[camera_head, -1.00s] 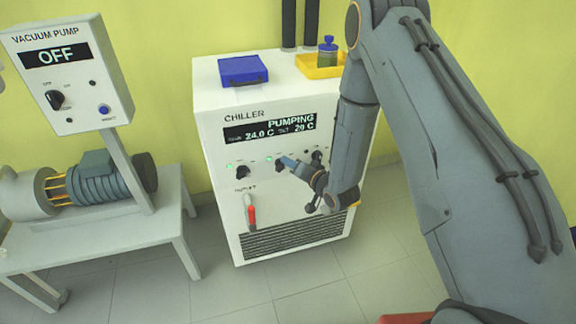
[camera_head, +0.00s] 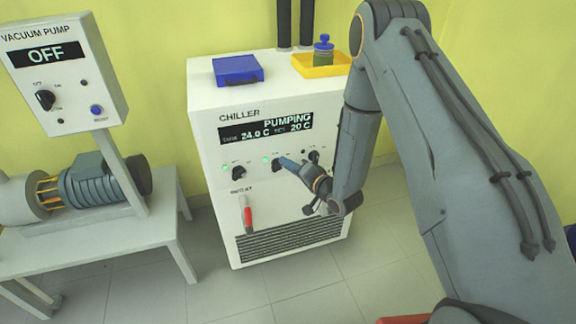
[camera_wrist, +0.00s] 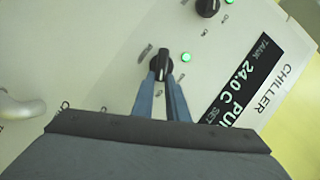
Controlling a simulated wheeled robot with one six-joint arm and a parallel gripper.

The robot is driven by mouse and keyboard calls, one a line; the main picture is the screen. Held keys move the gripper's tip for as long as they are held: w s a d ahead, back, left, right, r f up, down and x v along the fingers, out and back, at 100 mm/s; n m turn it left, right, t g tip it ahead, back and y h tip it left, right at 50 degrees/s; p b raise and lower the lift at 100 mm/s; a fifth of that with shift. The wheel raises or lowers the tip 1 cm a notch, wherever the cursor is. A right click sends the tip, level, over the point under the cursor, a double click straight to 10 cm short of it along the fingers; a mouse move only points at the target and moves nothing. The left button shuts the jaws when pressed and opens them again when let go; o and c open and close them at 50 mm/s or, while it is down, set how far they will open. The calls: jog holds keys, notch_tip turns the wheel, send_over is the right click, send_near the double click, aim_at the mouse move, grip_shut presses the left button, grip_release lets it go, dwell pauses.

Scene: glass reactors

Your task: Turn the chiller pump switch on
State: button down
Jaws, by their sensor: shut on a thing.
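The white chiller (camera_head: 205,130) stands against the yellow wall, and its display (camera_head: 266,130) reads PUMPING, 24.0 C and 20 C. Its left black knob (camera_head: 239,172) has a lit green lamp beside it. The middle black knob (camera_head: 277,165) also has a lit green lamp at its upper left. My gripper (camera_head: 285,162) is at this middle knob, and in the wrist view its blue fingers (camera_wrist: 163,88) are shut on the black knob (camera_wrist: 162,62). A green lamp (camera_wrist: 186,57) glows close by. The fingers partly cover the knob in the head view.
A vacuum pump panel (camera_head: 75,90) reading OFF stands at left above a table (camera_head: 130,245) with a pump motor. A blue case (camera_head: 237,69) and a yellow tray (camera_head: 303,65) with a bottle (camera_head: 323,50) sit on the chiller. A red-handled outlet valve (camera_head: 248,215) hangs low on its front.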

jog(key=c, duration=1.7)
grip_release()
jog(key=shift+w, duration=0.1)
jog(key=shift+c, duration=0.2)
jog(key=v, duration=0.7)
jog(key=shift+s+d+b, duration=0.2)
jog(key=shift+s+b, duration=0.1)
jog(key=shift+s, duration=0.05)
